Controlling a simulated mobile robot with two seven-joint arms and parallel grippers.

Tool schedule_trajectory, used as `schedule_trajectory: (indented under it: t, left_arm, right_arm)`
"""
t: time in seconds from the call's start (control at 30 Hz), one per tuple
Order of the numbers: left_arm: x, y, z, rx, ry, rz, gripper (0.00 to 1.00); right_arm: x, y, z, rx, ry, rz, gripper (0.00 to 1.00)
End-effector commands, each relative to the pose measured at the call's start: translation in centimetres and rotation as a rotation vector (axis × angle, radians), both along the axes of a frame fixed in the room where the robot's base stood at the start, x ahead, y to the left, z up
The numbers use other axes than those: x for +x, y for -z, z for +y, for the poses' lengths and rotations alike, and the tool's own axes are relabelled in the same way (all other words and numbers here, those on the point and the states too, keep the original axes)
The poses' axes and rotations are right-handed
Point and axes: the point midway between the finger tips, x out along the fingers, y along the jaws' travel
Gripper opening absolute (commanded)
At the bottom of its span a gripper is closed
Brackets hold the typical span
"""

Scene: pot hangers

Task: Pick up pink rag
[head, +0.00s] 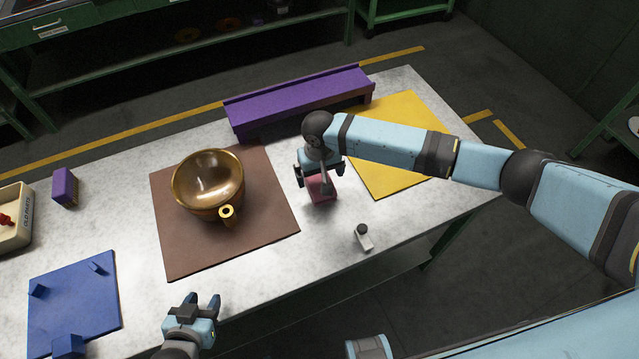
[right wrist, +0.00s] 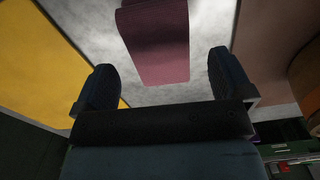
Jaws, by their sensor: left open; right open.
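The pink rag (head: 321,189) lies on the pale table between the brown mat and the yellow mat, partly hidden by my right gripper (head: 319,172). In the right wrist view the rag (right wrist: 156,45) is a flat dark-pink strip ahead of my right gripper (right wrist: 160,88). The two fingers are spread apart, with the rag's near end between them in the picture but not touching either finger. I cannot tell how high the gripper is above the rag. My left gripper (head: 207,304) is open and empty near the table's front edge, below the brown mat.
A brass pot (head: 208,178) stands on the brown mat (head: 270,225). A purple rail (head: 298,105) runs along the back edge. A yellow mat (head: 410,130) lies right, a small grey piece (head: 364,240) near the front, and a blue mat (head: 75,300) at the left.

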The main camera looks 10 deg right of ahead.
Motion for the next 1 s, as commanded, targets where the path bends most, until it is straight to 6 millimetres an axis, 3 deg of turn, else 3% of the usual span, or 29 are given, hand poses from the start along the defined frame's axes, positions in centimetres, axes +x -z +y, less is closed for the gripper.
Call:
schedule_trajectory:
  t: [0.23, 0.5, 0.53, 0.77, 1.0]
  left_arm:
    - [0.0, -0.4, 0.0, -0.001, -0.001, -0.001, 0.44]
    - [0.0, -0.4, 0.0, -0.001, -0.001, -0.002, 0.44]
    - [0.0, -0.4, 0.0, -0.001, -0.001, -0.002, 0.44]
    - [0.1, -0.4, -0.1, -0.002, -0.001, -0.002, 0.44]
    - [0.1, -0.5, -0.1, -0.002, -0.001, -0.002, 0.44]
  right_arm:
    - [0.2, 3.4, 0.0, -0.002, 0.001, 0.001, 0.98]
    - [0.2, 3.9, 0.0, 0.000, -0.001, 0.000, 0.98]
    - [0.2, 3.9, 0.0, 0.000, 0.000, 0.000, 0.96]
    - [0.2, 3.9, 0.0, 0.000, 0.000, 0.000, 0.44]
    - [0.2, 3.9, 0.0, 0.000, 0.000, 0.000, 0.44]
